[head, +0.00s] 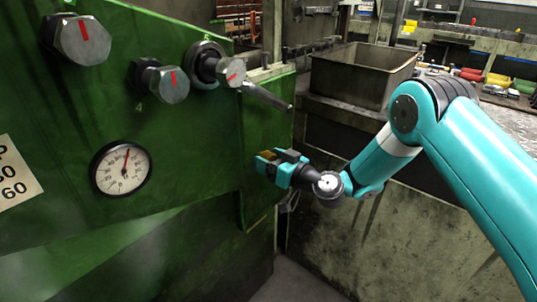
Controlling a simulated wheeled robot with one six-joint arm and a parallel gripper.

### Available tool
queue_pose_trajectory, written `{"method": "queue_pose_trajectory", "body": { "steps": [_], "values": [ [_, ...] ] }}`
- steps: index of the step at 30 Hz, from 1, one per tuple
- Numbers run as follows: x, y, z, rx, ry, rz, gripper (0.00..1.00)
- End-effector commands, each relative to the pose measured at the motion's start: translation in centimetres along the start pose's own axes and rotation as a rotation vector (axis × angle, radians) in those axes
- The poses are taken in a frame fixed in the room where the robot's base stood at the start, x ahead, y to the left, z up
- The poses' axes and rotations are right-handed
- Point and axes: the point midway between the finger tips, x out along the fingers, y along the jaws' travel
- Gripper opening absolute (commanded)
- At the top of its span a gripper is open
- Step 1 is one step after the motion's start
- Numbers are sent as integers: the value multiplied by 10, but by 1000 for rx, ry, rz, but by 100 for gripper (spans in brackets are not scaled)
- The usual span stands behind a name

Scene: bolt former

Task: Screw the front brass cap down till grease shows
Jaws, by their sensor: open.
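My gripper (267,163) is at the right-hand face of the green machine (215,150), below a grey lever. Its jaws are open. A small brass-brown part (266,155) shows at the fingertips, mostly hidden by the fingers; it looks like a brass cap. The fingers seem to be around or right beside it; I cannot tell whether they touch it. No grease can be made out, and no second cap is visible.
The machine front carries several bolt heads with red marks (82,41) and a round gauge (121,168). The grey lever (267,97) sticks out just above my gripper. An open metal bin (362,85) stands behind. Stained dark panels (350,235) lie below my arm.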

Motion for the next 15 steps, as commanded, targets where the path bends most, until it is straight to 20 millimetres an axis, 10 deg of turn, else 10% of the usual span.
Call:
{"method": "queue_pose_trajectory", "body": {
  "steps": [10,15],
  "values": [
    [4,0,0,0,0,0,66],
    [4,0,0,0,0,0,27]
  ]
}}
